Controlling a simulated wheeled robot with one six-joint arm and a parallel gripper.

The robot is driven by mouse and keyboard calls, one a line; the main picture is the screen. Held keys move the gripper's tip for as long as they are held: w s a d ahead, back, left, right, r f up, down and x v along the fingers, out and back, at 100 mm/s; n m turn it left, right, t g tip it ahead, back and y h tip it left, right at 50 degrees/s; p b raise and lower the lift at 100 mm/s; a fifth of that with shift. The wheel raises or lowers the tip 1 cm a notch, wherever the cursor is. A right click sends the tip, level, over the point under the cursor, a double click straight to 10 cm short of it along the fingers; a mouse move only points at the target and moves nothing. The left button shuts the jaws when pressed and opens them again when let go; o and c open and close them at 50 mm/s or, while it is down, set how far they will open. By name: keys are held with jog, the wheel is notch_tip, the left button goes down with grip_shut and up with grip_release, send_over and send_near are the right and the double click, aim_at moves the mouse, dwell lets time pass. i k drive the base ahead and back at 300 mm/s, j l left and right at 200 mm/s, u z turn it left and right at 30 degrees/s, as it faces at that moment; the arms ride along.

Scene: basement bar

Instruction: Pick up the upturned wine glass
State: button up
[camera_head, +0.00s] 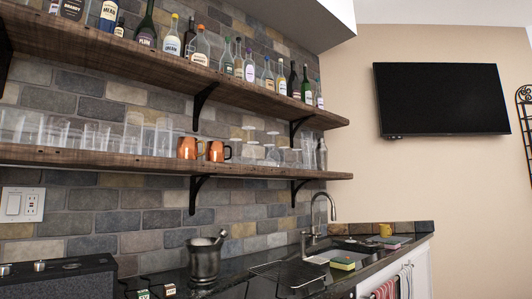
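Several clear stemmed glasses that look upturned, wine glasses among them (272,152), stand on the lower wooden shelf (90,159) right of the copper mugs. They are small and see-through, so I cannot tell their exact shapes or how many there are. My gripper is not in view, so nothing shows of whether it is open or shut.
Two copper mugs (188,148) and several clear tumblers (60,134) share the lower shelf. Bottles (172,38) line the upper shelf (150,62) above. Below, the dark counter (225,287) holds a metal bucket (204,262), wire rack (288,272) and tall faucet (332,208).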

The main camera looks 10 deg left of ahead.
aim_at(248, 155)
jog(key=i+l+z, duration=0.5)
jog(key=i+z, duration=0.15)
jog(key=i, duration=0.25)
jog(key=i+l+z, duration=0.1)
jog(key=i+z, duration=0.25)
jog(key=i+j+u, duration=0.1)
jog(key=i+u, duration=0.55)
jog(key=i+l+u, duration=0.15)
jog(key=i+u, duration=0.2)
